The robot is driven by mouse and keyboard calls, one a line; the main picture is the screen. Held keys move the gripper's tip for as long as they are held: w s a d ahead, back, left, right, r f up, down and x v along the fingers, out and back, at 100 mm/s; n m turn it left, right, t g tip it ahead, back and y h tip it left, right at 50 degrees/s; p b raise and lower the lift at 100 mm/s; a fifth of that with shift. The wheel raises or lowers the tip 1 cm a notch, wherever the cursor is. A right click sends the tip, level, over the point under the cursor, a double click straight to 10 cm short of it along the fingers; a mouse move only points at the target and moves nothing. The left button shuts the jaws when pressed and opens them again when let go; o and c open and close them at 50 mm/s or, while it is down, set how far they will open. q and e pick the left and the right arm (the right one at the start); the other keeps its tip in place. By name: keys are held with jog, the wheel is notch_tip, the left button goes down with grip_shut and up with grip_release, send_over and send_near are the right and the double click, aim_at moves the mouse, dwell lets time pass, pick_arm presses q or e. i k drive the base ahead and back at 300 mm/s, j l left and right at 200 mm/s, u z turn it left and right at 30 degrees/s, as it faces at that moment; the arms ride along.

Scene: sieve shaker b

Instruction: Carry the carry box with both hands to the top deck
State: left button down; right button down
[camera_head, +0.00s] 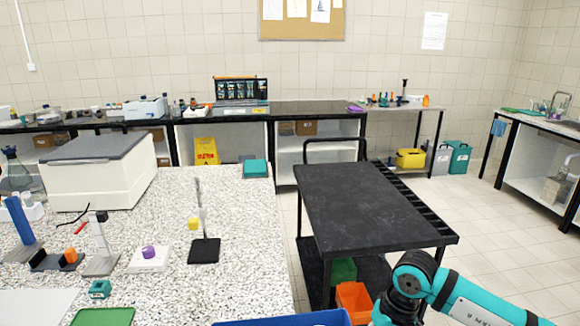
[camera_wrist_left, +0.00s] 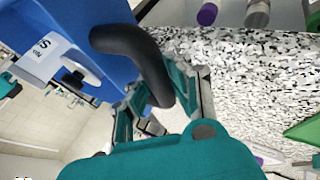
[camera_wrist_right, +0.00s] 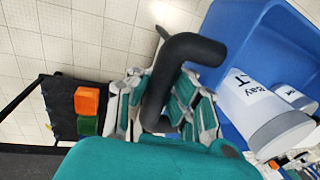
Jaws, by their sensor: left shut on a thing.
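The blue carry box (camera_head: 285,319) shows only as a rim at the bottom edge of the head view. In the left wrist view its blue wall (camera_wrist_left: 130,12) has a black handle (camera_wrist_left: 140,50), and my left gripper (camera_wrist_left: 160,100) is shut on it. In the right wrist view my right gripper (camera_wrist_right: 162,105) has its fingers closed around the other black handle (camera_wrist_right: 185,55). White labelled containers (camera_wrist_right: 262,112) stand in the box. The top deck (camera_head: 370,205) is the black, bare upper surface of a trolley. The box is in front of it, to the lower left.
A speckled bench (camera_head: 240,255) with a white machine (camera_head: 100,170), a small stand (camera_head: 204,250) and other lab items is at left. Orange (camera_head: 355,300) and green (camera_head: 343,270) bins sit on the trolley's lower shelf. Open floor lies right of the trolley.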

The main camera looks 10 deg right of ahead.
aim_at(382, 216)
jog(key=i+l, duration=0.1)
jog(key=l, duration=0.4)
jog(key=i+l, duration=0.1)
jog(key=l, duration=0.35)
jog(key=i+l, duration=0.1)
jog(key=l, duration=0.4)
jog(key=i+l, duration=0.1)
jog(key=l, duration=0.4)
jog(key=i+l, duration=0.25)
jog(key=i, duration=0.2)
jog(key=i+l, duration=0.55)
jog(key=i, duration=0.3)
jog(key=i+j, duration=0.1)
jog(key=i, duration=0.75)
